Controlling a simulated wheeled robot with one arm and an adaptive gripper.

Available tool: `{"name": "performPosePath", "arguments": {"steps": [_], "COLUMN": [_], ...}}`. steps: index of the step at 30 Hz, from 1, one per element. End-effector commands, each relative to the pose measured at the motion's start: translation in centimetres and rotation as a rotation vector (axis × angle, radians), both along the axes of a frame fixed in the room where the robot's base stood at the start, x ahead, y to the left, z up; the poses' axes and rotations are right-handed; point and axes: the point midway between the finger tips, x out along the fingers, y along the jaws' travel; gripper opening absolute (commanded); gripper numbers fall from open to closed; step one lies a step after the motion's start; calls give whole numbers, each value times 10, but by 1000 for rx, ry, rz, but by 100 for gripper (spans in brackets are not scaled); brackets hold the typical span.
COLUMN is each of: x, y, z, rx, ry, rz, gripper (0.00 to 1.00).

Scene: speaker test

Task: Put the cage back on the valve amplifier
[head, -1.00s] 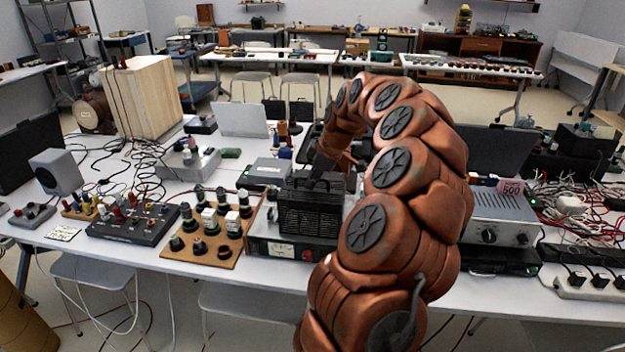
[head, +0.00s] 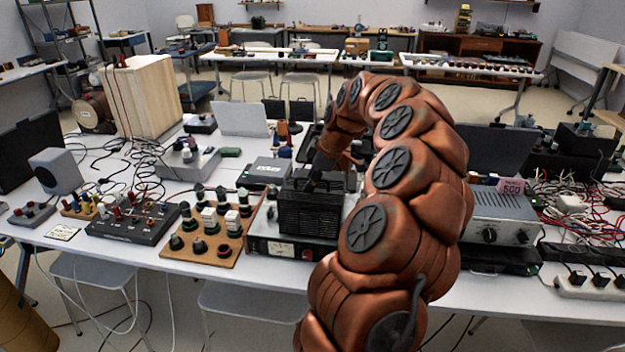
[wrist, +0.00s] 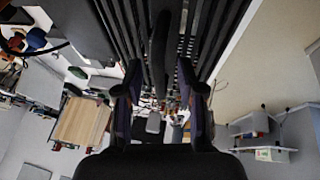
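The cage (head: 308,217) is a black slatted box with a handle on top. In the head view it stands upright over the valve amplifier (head: 273,248), whose dark front panel with a pale label shows below it. I cannot tell whether its lower edge sits flush all round. My gripper (head: 313,183) is at the top of the cage, by the handle. In the wrist view the dark handle (wrist: 160,55) runs between the fingers of my gripper (wrist: 160,80), with a gap on each side. The cage's slats (wrist: 225,35) fill the top. My arm hides the amplifier's right part.
A wooden board with valves (head: 210,232) lies close to the left of the amplifier. A silver unit with knobs (head: 503,217) stands to the right, past my arm. A grey box (head: 268,170) is behind. Cables and gear crowd the table.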

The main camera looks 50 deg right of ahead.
Motion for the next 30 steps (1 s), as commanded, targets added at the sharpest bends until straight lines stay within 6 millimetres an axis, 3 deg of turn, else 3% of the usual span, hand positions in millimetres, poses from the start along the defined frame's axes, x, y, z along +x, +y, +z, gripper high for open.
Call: {"name": "performPosePath", "arguments": {"steps": [5,18,24,30], "x": [-6,-39,-47,-49], "y": [-2,-8,-9,-8], "z": [16,88,104,108], "rx": [-3,-2,-2,0], "ry": [-5,-3,-3,0], "rz": [-1,-1,0,1], "gripper": [39,39,39,39]}}
